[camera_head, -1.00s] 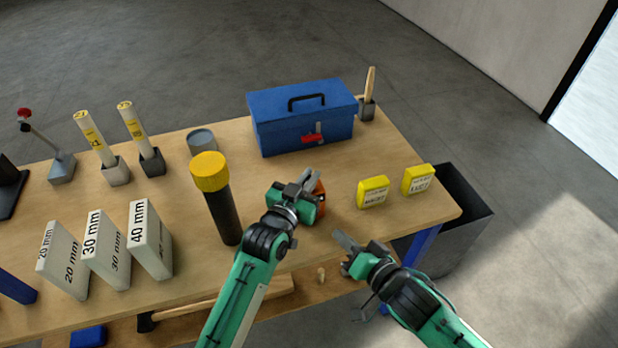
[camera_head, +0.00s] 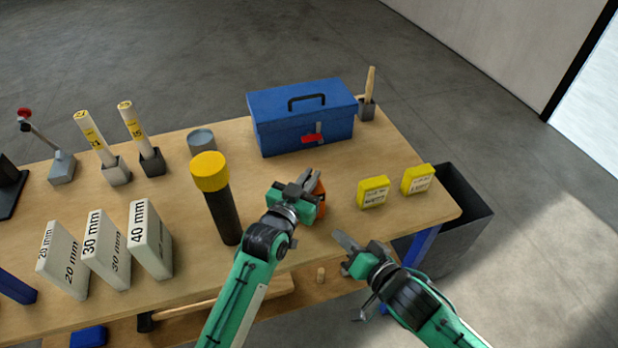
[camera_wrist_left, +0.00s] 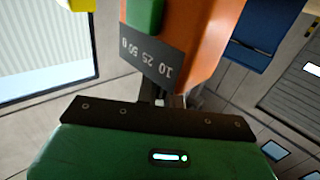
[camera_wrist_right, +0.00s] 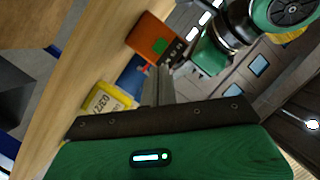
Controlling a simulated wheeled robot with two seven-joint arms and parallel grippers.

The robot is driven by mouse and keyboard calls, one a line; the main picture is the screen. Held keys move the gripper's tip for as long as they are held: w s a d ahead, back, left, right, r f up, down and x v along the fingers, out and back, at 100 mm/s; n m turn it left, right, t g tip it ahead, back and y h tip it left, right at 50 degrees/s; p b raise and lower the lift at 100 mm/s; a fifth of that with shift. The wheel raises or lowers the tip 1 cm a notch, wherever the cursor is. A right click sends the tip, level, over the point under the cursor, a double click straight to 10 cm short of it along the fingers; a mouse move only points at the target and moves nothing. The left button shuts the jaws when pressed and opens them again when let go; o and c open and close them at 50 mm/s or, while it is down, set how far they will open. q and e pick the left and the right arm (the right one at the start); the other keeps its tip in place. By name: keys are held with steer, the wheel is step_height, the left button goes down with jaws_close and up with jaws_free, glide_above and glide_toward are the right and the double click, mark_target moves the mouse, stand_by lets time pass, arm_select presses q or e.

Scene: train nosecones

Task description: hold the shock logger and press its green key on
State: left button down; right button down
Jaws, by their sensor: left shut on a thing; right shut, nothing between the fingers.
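The shock logger (camera_head: 321,198) is an orange box, partly hidden behind my left gripper (camera_head: 308,184) in the head view. My left gripper is shut on it. In the left wrist view the logger (camera_wrist_left: 203,40) fills the top middle, with a dark scale label and the green key (camera_wrist_left: 144,14) beside it. The right wrist view shows the logger's orange face (camera_wrist_right: 146,32) with the green key (camera_wrist_right: 160,46) on it, ahead of my right gripper (camera_wrist_right: 158,80). My right gripper (camera_head: 345,242) is shut and empty, apart from the logger, to its lower right in the head view.
Two yellow blocks (camera_head: 373,192) (camera_head: 418,179) stand right of the logger. A blue toolbox (camera_head: 290,130) is behind it. A black cylinder with a yellow cap (camera_head: 210,172) stands left of my left gripper. The wooden table's right corner (camera_head: 448,211) is near.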

steer(key=shift+w+a+f+m+g+y, duration=0.35)
steer(key=shift+w+a+m+g, duration=0.4)
steer(key=shift+w+m+g, duration=0.5)
steer(key=shift+w+a+f+m+g+y, duration=0.3)
steer(key=shift+w+a+m+g, duration=0.5)
steer(key=shift+m, duration=0.75)
steer(key=shift+w+a+f+m+g+y, duration=0.3)
steer(key=shift+w+a+m+g, duration=0.4)
steer(key=shift+w+m+g, duration=0.55)
steer(key=shift+s, duration=0.15)
